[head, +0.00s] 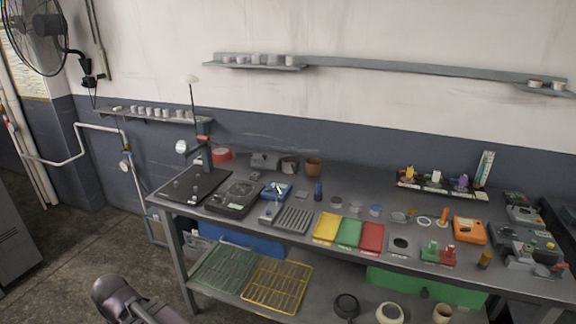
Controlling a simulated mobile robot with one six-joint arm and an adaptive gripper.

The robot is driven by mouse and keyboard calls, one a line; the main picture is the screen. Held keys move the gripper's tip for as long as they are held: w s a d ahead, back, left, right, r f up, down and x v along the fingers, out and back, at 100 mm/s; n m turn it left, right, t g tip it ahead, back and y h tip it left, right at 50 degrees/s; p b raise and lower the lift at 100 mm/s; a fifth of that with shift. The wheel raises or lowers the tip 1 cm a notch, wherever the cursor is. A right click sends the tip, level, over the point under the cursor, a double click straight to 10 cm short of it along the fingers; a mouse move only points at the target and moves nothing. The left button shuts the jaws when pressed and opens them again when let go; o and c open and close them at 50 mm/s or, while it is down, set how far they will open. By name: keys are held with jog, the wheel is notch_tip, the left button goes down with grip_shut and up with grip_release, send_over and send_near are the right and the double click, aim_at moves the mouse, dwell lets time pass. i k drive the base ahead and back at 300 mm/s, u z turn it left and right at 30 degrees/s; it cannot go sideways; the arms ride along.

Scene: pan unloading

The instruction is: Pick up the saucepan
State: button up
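A small dark round vessel (346,305) on the lower shelf, near the bottom edge of the head view, looks most like the saucepan. It is too small for me to be sure, and I cannot make out a handle clearly. Part of my arm shows at the bottom left, well to the left of this vessel. My gripper is not in view.
A grey workbench (262,197) crowded with tools and coloured trays stands above the lower shelf (313,289). Wire racks (276,285) lie at the shelf's left. A white ring-shaped vessel (390,313) and a beige cup (442,313) stand right of the dark vessel. Open floor lies at left.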

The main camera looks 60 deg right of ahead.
aim_at(290, 164)
jog(key=i, duration=0.9)
jog(key=u, duration=0.1)
jog(key=k, duration=0.1)
jog(key=z, duration=2.3)
jog(key=k, duration=0.55)
jog(key=z, duration=0.05)
